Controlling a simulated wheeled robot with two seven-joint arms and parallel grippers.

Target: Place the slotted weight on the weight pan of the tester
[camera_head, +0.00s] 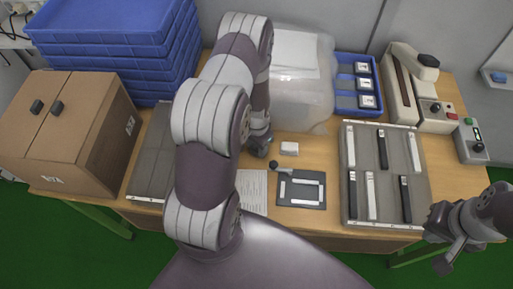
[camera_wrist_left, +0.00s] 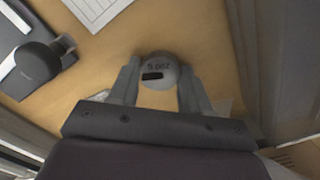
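The slotted weight (camera_wrist_left: 160,68) is a small round grey piece with printed marks and a dark slot. In the left wrist view it sits between the two fingertips of my left gripper (camera_wrist_left: 158,78), which appear to touch both its sides. In the head view my left arm hides the weight; the end of my left gripper (camera_head: 258,146) is low over the table, near its middle. A beige bench machine (camera_head: 408,85), with a dark strip and a black knob, stands at the back right. It may be the tester; I cannot make out a weight pan. My right gripper (camera_head: 440,240) is beyond the front right table edge, its fingers unclear.
A dark fixture plate (camera_head: 302,203) with a black knob (camera_wrist_left: 36,62) and a small white block (camera_head: 289,148) are close by. A grey tray (camera_head: 384,204) of strips lies right.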

